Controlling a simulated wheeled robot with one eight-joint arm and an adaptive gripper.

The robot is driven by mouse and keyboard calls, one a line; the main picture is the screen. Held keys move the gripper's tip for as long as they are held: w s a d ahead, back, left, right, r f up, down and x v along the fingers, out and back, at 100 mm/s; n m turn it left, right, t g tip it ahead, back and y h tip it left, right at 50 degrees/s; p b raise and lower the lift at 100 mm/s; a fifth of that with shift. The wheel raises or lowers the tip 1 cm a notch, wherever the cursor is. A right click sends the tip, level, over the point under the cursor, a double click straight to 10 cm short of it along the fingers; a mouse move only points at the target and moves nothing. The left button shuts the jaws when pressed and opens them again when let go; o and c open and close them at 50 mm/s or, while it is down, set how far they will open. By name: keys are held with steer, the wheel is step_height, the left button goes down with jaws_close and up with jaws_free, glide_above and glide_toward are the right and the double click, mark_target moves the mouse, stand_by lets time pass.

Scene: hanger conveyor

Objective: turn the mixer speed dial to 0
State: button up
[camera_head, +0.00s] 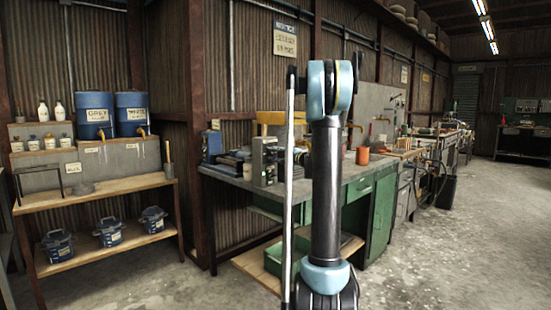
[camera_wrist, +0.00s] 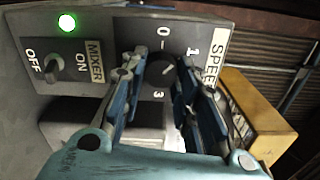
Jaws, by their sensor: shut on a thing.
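The speed dial (camera_wrist: 160,69) is a dark round knob on a grey control panel (camera_wrist: 108,28), in the wrist view. The marks 0, 1 and 3 show around it; any mark between 1 and 3 is hidden behind a finger. A short pale line on the dial seems to slant up toward the 1, but fingers partly cover it. My gripper (camera_wrist: 159,63) has one finger on each side of the dial, closed on it. In the head view my arm stands in front of the bench and my gripper cannot be made out.
Left of the dial are a lit green lamp (camera_wrist: 67,22) and the mixer OFF/ON switch (camera_wrist: 53,66). A yellow box (camera_wrist: 250,115) stands close on the right. In the head view, the workbench (camera_head: 350,187) carries several items, and the floor at right is clear.

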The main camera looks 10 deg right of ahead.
steer(key=n, duration=0.4)
steer(key=shift+n, duration=0.3)
steer(key=shift+s+n, duration=0.1)
steer(key=shift+n, duration=1.8)
steer(key=o, duration=1.1)
steer(key=shift+c, duration=0.2)
steer(key=shift+d, duration=0.1)
steer(key=v, duration=1.1)
steer(key=shift+s+d, duration=0.2)
steer(key=shift+s, duration=0.1)
